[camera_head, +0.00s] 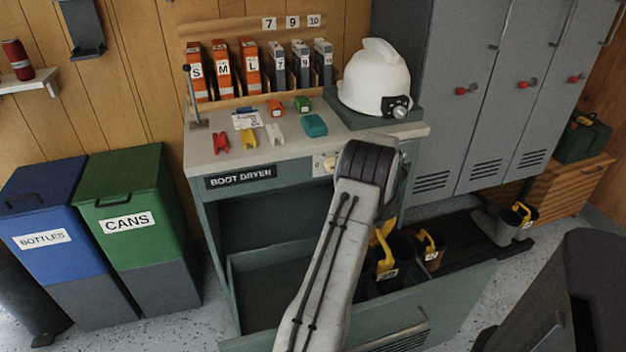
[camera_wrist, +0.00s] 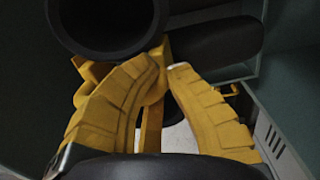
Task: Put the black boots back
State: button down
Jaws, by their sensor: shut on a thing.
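My gripper (camera_wrist: 165,68) has yellow ribbed fingers, shut on a yellow pull strap (camera_wrist: 152,125) of a black boot. The dark round boot opening (camera_wrist: 105,18) is close beyond the fingers in the wrist view. In the head view my arm hides most of the gripper, above the open boot dryer drawer (camera_head: 450,290). A black boot with a yellow, tagged strap (camera_head: 386,266) shows beside my arm, low at the drawer. Another boot with a yellow strap and a brownish opening (camera_head: 432,258) is right of it. I cannot tell whether the held boot touches the drawer floor.
The dryer top holds a white helmet (camera_head: 375,78) and small coloured items. Blue (camera_head: 50,225) and green (camera_head: 120,215) bins stand left. The drawer's left part is empty.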

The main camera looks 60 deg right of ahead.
jog(key=shift+s+d+r, duration=0.15)
jog(key=shift+d+r, duration=0.1)
jog(key=shift+r, duration=0.05)
